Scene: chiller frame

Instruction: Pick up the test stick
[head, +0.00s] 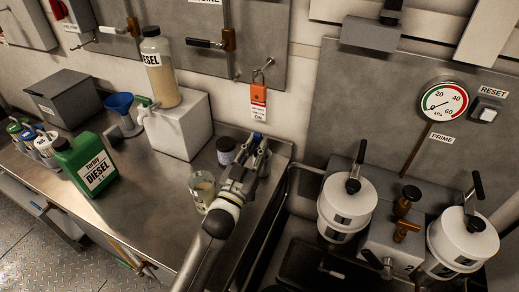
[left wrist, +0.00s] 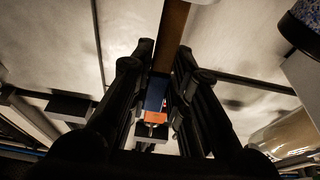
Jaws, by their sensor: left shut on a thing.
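My left gripper (head: 257,150) is over the right part of the steel bench, just right of a small dark-lidded jar (head: 226,145) and beyond a glass beaker (head: 202,192). Its fingers are closed on a thin strip, the test stick (left wrist: 173,35), brown at one end and blue (left wrist: 156,92) lower down. The stick lies between the two black fingers in the left wrist view. In the head view only a bit of blue shows at the fingertips, and the rest of the stick is hidden. My right gripper is not in view.
A green diesel jug (head: 85,165), a blue funnel (head: 120,104) and a grey box (head: 62,95) stand on the left of the bench. A diesel bottle (head: 160,68) stands on a white block (head: 180,125). Two white filter housings (head: 346,207) are at right. An orange tag (head: 258,95) hangs behind.

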